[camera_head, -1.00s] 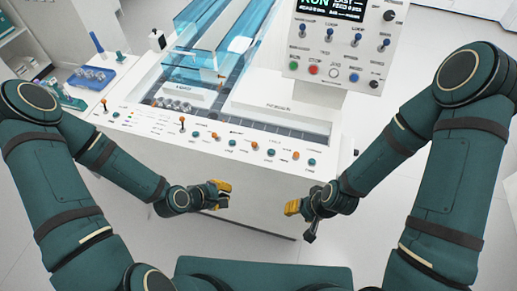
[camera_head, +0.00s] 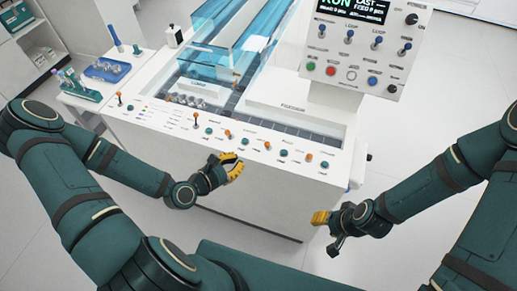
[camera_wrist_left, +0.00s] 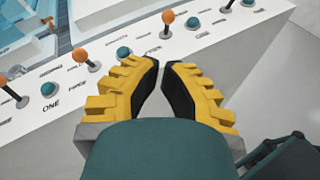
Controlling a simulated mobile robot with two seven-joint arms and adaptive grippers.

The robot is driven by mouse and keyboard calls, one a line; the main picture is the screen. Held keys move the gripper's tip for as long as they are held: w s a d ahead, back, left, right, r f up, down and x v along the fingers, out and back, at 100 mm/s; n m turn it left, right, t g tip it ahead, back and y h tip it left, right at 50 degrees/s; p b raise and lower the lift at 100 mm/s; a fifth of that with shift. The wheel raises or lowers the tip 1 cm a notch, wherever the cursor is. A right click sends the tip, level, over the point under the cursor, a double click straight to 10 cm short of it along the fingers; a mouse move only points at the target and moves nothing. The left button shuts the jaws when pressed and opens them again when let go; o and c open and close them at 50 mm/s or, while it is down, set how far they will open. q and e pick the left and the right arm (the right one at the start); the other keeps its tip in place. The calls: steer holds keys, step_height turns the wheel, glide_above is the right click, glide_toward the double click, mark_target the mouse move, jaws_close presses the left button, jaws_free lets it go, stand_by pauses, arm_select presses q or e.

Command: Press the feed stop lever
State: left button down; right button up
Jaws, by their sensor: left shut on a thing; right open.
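Several orange-knobbed levers stand along the front ledge of the white machine, among them a tall lever (camera_head: 196,116) at the left. The labels are too small to show which is the feed stop lever. My left gripper (camera_head: 238,165) is in front of the ledge, apart from the levers. In the left wrist view, its yellow-and-black fingers are drawn nearly together, with no thing visible between them. An orange-knobbed lever (camera_wrist_left: 168,18) and a teal button (camera_wrist_left: 124,52) show beyond the fingertips. My right gripper (camera_head: 326,230) is open, low over the floor, away from the machine.
A control panel (camera_head: 358,60) with a screen, blue-tipped levers and coloured buttons stands at the upper right. A clear blue cover (camera_head: 232,45) sits over the machine bed. A side table holds a blue tray (camera_head: 107,72) at the left. The floor before the machine is clear.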

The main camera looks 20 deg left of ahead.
mark_target(257, 155)
arm_select(q)
steer(key=b+x, duration=0.1)
steer(key=x, duration=0.9)
arm_select(e)
steer(key=shift+f, duration=0.7)
steer(key=shift+r, duration=0.1)
arm_select(q)
steer(key=shift+r+g+p, duration=0.2)
steer(key=shift+g+p, duration=0.1)
steer(key=shift+p, duration=0.2)
arm_select(e)
steer(key=shift+r, duration=0.6)
